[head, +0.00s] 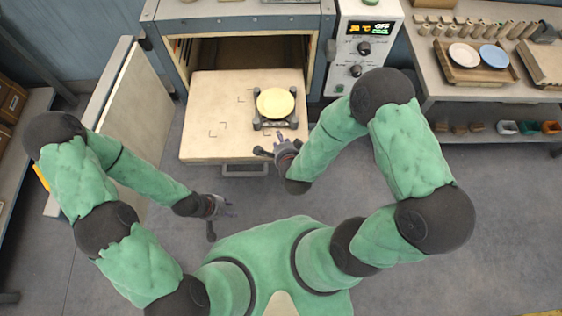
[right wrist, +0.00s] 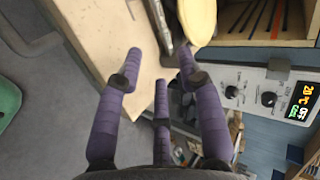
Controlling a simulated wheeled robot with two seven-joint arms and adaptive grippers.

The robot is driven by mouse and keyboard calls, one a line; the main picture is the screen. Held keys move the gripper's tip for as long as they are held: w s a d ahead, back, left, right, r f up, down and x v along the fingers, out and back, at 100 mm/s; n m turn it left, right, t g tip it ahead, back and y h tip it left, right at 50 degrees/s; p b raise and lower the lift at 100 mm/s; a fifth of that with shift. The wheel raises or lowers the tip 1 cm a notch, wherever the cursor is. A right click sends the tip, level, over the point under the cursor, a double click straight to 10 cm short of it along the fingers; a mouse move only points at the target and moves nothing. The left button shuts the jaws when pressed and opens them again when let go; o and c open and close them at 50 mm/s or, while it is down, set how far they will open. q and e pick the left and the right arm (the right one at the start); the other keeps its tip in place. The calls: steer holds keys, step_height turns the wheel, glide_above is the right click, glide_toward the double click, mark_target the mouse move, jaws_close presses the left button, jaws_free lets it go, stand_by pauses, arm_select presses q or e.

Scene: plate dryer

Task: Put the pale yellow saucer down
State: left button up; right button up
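The pale yellow saucer (head: 275,103) rests on a grey holder (head: 258,123) on the pulled-out shelf (head: 205,125) of the dryer. In the right wrist view the saucer (right wrist: 198,18) is partly cut off at the top edge. My right gripper (head: 270,146) is at the shelf's front edge, just in front of the holder. Its purple fingers (right wrist: 160,62) are spread with nothing between them, apart from the saucer. My left gripper (head: 224,222) hangs in front of the shelf, open and empty, far from the saucer.
The dryer's door (head: 130,105) stands open at the left. Its control panel (head: 362,55) is at the right. A side table holds a wooden tray (head: 497,74) with a white saucer (head: 463,54) and a blue saucer (head: 494,56). The shelf's left half is clear.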

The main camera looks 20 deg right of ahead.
steer(key=s+a+f+n+g+y, duration=0.2)
steer(key=s+f+n+g, duration=0.3)
steer(key=s+f+n, duration=0.1)
steer(key=s+a+f+n+g+y, duration=0.2)
steer(key=s+f+n+g, duration=0.3)
steer(key=n, duration=0.4)
steer(key=s+f+y, duration=0.1)
steer(key=s, duration=0.1)
steer(key=shift+s+a+f+g, duration=0.2)
steer(key=shift+s+a+g, duration=0.15)
steer(key=shift+s+g, duration=0.05)
